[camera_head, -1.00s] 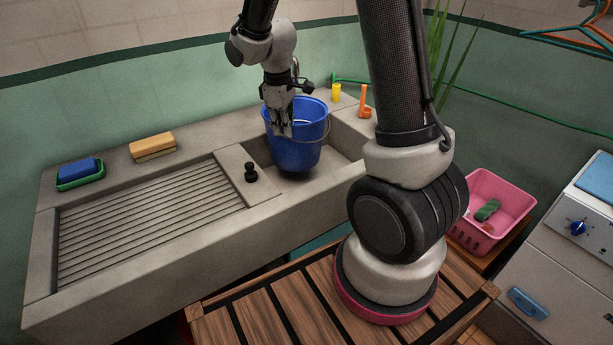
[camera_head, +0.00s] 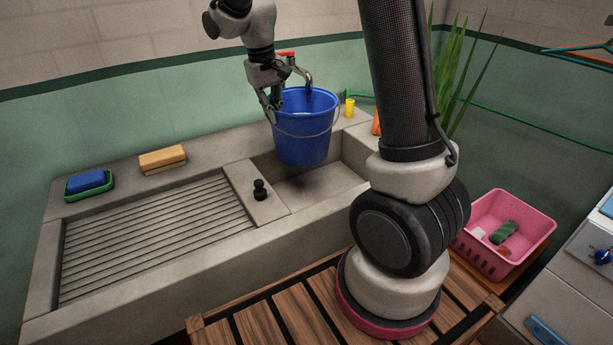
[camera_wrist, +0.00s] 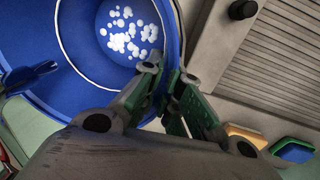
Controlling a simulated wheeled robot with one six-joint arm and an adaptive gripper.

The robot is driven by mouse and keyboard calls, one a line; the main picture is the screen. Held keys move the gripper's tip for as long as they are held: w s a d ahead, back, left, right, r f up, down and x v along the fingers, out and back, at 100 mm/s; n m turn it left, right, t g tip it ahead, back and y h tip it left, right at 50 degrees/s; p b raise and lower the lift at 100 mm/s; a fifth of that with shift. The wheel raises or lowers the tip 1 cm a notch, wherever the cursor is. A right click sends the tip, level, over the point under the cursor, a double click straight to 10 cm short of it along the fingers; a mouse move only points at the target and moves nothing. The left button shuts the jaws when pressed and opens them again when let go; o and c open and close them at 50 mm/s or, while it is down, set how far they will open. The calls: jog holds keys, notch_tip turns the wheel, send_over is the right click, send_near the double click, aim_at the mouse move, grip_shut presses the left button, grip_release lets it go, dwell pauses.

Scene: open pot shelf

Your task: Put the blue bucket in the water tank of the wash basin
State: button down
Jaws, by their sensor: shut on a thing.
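The blue bucket (camera_head: 309,142) is upright with a thin wire handle. It hangs over the water tank (camera_head: 325,187) of the grey wash basin (camera_head: 150,290), with its bottom apart from the tank floor. My gripper (camera_head: 274,108) is shut on the bucket's rim at its left side. In the wrist view, the fingertips (camera_wrist: 166,86) pinch the rim of the bucket (camera_wrist: 84,88), and white spots show on its inside bottom. The bucket hides part of the tank's back wall.
A tap (camera_head: 306,75) with a red handle stands behind the bucket. A black knob (camera_head: 259,190) stands between the tank and the ribbed washboard (camera_head: 155,240). A yellow cup (camera_head: 350,107) is on the back ledge. A pink basket (camera_head: 505,235) is at the right.

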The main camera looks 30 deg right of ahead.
jog(key=d+f, duration=0.1)
jog(key=f, duration=0.3)
jog(key=d+f, duration=0.1)
jog(key=f, duration=0.3)
jog(key=d+f, duration=0.2)
jog(key=f, duration=0.3)
jog(key=shift+w+f, duration=0.1)
jog(key=shift+f, duration=0.15)
